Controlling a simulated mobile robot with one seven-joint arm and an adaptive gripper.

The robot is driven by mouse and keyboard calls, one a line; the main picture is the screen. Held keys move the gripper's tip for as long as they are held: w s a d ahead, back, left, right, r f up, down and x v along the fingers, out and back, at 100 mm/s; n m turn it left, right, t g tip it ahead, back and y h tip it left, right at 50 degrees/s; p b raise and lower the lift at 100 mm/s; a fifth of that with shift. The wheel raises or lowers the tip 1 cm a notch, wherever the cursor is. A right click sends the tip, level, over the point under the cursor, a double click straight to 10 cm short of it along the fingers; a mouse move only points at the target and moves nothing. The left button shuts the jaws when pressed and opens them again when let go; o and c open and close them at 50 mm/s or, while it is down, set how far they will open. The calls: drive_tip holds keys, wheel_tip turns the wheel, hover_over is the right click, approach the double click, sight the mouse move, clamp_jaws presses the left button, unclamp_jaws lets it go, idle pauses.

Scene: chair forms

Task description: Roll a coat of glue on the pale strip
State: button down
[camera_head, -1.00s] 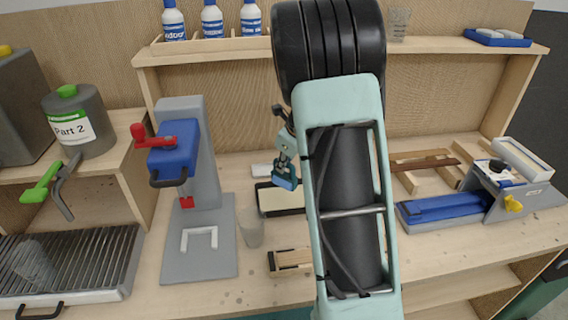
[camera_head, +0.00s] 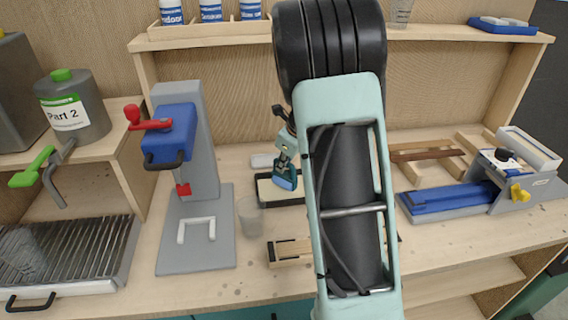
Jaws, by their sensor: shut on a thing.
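My gripper (camera_head: 284,168) hangs left of my arm, above the bench. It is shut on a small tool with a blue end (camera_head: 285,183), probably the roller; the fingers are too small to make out.
A clear cup (camera_head: 249,216) stands left of the tray. A grey press (camera_head: 190,245) with a blue head is farther left. Right of my arm are wooden frames with a brown strip (camera_head: 425,155) and a blue-and-grey clamping device (camera_head: 450,198). Bottles (camera_head: 211,12) stand on the shelf above.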

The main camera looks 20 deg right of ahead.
drive_tip(key=shift+f, duration=0.65)
idle(1.7)
drive_tip(key=shift+r, duration=0.15)
wheel_tip(320, 180, up, 7)
drive_tip(key=p, duration=0.6)
idle(0.7)
